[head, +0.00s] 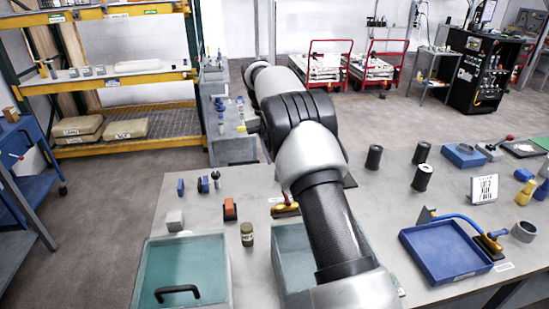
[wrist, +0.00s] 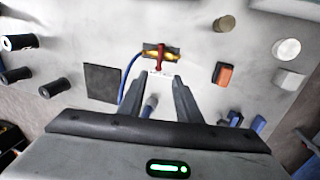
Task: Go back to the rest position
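My gripper (wrist: 156,82) shows in the wrist view with its two dark fingers spread apart. It is open, with nothing clamped between the fingertips. It hangs over the grey table (wrist: 85,30). A yellow tool with a red handle (wrist: 160,55) lies on the table beyond the fingertips, apart from them. A small blue-grey piece (wrist: 150,106) shows in the gap between the fingers, lower down; its height is hard to tell. In the head view my arm rises from the bottom edge and reaches out past the table's far side. My fingers are hidden there.
In the head view, a teal-lined bin (head: 185,285) and a blue tray (head: 445,252) stand on the table on either side of my arm. Black spools (head: 422,178) stand to the right. An orange block (head: 230,209) and a jar (head: 247,234) stand left. Yellow shelving (head: 120,146) is behind.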

